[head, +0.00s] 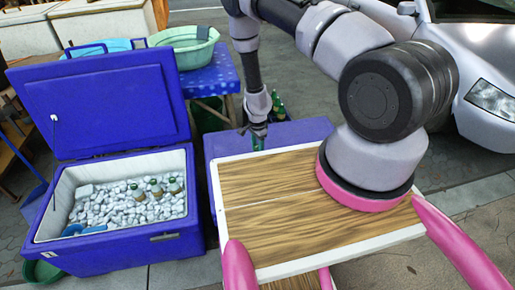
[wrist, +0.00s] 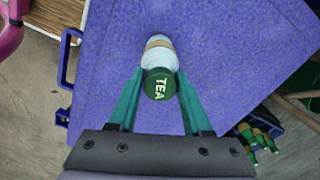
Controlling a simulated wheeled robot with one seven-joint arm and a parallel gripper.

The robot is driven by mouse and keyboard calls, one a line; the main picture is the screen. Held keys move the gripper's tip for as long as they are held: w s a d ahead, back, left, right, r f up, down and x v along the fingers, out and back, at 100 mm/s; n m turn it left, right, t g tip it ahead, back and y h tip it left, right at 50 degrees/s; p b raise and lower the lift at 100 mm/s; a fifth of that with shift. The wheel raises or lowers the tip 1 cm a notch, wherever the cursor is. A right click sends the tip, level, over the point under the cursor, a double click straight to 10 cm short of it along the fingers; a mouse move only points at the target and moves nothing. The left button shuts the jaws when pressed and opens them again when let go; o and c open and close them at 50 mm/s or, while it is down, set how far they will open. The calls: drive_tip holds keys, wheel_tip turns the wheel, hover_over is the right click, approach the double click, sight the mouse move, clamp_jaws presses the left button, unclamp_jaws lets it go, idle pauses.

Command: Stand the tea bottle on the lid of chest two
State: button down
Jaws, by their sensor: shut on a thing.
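The tea bottle (wrist: 160,62) is pale with a tan band and a green cap reading TEA. In the wrist view it is between the teal fingers of my gripper (wrist: 160,80), which is shut on it. Below it is the flat blue lid (wrist: 225,60) of a closed chest, probably chest two. I cannot tell whether the bottle's base touches the lid. In the head view my gripper (head: 259,138) points down over this closed chest (head: 300,131), whose near part is hidden by the wooden top. The bottle is not clearly visible there.
An open blue chest (head: 165,246) with ice and several green-capped bottles stands at the left. Green bottles (head: 278,105) stand beyond the closed chest and show in the wrist view (wrist: 260,138). A blue table (head: 212,78) holds basins. A silver car (head: 480,70) is at the right.

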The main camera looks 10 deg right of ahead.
drive_tip(key=shift+c, duration=1.7)
unclamp_jaws()
wheel_tip(320, 180, up, 12)
drive_tip(key=shift+r, duration=0.15)
wheel_tip(320, 180, up, 36)
drive_tip(key=a+n+t+y, duration=0.2)
drive_tip(key=n+t+y, duration=0.1)
drive_tip(key=n+y, duration=0.1)
drive_tip(key=s+d+r+n+t+h, duration=0.1)
drive_tip(key=s+d+r, duration=0.3)
drive_tip(key=s+r, duration=0.5)
drive_tip(key=s+d+r+n+t+h, duration=0.1)
drive_tip(key=s+d+r+n+t, duration=0.2)
drive_tip(key=s+r, duration=0.7)
drive_tip(key=s+n, duration=0.1)
drive_tip(key=s, duration=0.2)
drive_tip(key=shift+s+d, duration=0.2)
drive_tip(key=shift+d, duration=0.2)
drive_tip(key=shift+r, duration=0.1)
